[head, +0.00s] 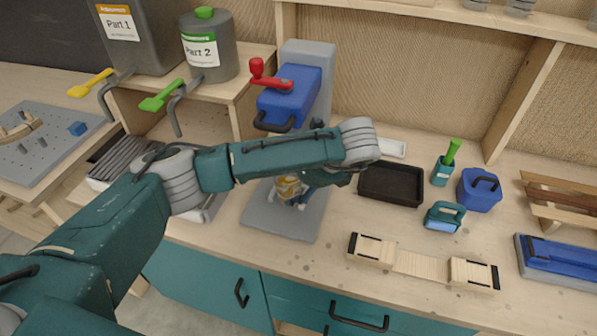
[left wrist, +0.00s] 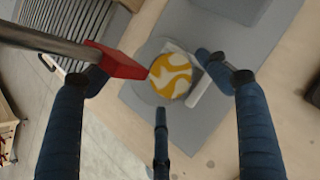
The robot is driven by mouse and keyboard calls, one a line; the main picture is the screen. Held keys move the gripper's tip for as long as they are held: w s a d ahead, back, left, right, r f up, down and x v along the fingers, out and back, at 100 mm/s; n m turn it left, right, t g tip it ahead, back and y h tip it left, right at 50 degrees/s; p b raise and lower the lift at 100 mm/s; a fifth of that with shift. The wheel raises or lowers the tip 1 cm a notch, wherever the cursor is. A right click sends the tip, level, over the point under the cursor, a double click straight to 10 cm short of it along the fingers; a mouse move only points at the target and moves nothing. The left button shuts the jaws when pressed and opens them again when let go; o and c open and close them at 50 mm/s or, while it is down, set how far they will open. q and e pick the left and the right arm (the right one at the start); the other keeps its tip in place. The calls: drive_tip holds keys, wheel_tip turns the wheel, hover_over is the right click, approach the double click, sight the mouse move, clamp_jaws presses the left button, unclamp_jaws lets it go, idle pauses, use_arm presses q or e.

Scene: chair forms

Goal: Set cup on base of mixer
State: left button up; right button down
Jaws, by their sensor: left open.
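The mixer has a blue head (head: 290,95) with a red handle and a flat grey base plate (head: 265,218). The cup (head: 289,188), with a yellow and white swirl inside, appears to stand on this plate, partly hidden by my left arm. In the left wrist view the cup (left wrist: 172,76) is over the grey base (left wrist: 205,118), between my left gripper's spread fingers. My left gripper (head: 305,190) is open around or just above the cup; I cannot tell whether a finger touches it. My right gripper is out of view.
A black tray (head: 391,184) lies right of the mixer, near a blue container (head: 479,190) and a wooden piece (head: 422,262). Part dispensers (head: 208,50) stand at the left. In the left wrist view a red block (left wrist: 117,62) on a grey bar lies close to a finger.

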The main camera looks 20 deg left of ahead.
use_arm(q)
drive_tip(key=v, duration=1.1)
drive_tip(key=shift+d+r, duration=0.15)
drive_tip(key=shift+r, duration=0.1)
drive_tip(key=shift+s, duration=0.15)
